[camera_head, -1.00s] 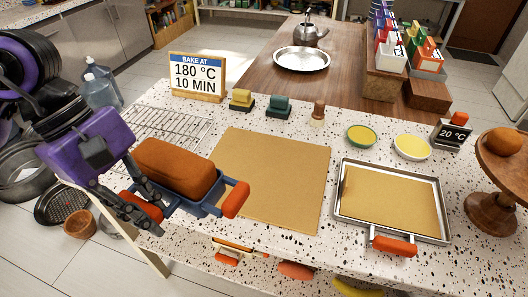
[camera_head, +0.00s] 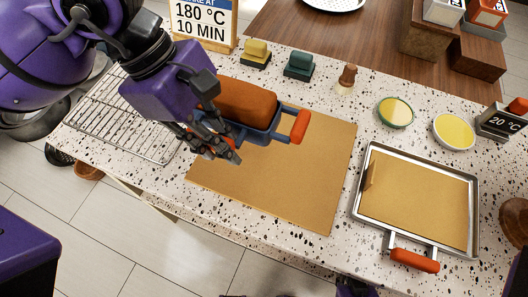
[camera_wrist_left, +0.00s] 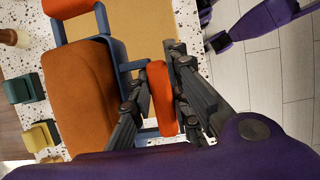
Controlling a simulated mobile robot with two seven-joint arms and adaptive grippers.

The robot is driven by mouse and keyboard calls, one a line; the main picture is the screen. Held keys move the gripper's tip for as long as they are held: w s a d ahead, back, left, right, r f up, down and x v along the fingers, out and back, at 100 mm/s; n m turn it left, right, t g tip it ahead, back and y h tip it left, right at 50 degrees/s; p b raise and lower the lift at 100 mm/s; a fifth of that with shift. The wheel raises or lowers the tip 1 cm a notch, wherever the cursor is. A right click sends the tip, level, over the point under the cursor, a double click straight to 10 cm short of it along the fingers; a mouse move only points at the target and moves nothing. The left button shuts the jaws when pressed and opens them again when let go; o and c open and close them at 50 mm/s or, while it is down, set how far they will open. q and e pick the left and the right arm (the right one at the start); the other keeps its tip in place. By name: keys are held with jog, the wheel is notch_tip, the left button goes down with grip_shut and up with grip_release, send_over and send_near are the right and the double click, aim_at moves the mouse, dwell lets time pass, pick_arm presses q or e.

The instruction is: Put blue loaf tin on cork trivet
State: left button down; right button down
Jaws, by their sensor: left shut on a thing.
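The blue loaf tin (camera_head: 262,132) holds a brown loaf (camera_head: 246,101) and has orange handles at its ends. My left gripper (camera_head: 222,143) is shut on the tin's near orange handle, which shows between the fingers in the left wrist view (camera_wrist_left: 160,98). The tin's free orange handle (camera_head: 300,126) points right. The tin looks level, over the upper left part of the tan cork trivet (camera_head: 300,185), a flat rectangle on the speckled counter. I cannot tell whether the tin touches the trivet. My arm and gripper hide part of the tin.
A wire rack (camera_head: 125,120) lies left of the trivet. A metal tray (camera_head: 362,205) with an orange handle lies to the right. Most of the trivet is clear.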

pick_arm(q)
jog(key=d+f, duration=0.5)
jog(key=shift+s+f, duration=0.1)
jog(key=shift+f, duration=0.05)
jog(key=shift+w+a+x, duration=0.1)
jog(key=shift+a+x, duration=0.05)
jog(key=shift+x, duration=0.85)
jog(key=shift+w+a+x, duration=0.1)
jog(key=shift+a+x, duration=0.1)
jog(key=shift+x, duration=0.85)
jog(key=shift+f, duration=0.25)
jog(key=c, duration=2.1)
grip_release()
jog(key=shift+f, duration=0.15)
jog(key=o, duration=0.5)
jog(key=shift+c, duration=0.2)
jog(key=v, duration=1.2)
jog(key=shift+r, duration=0.25)
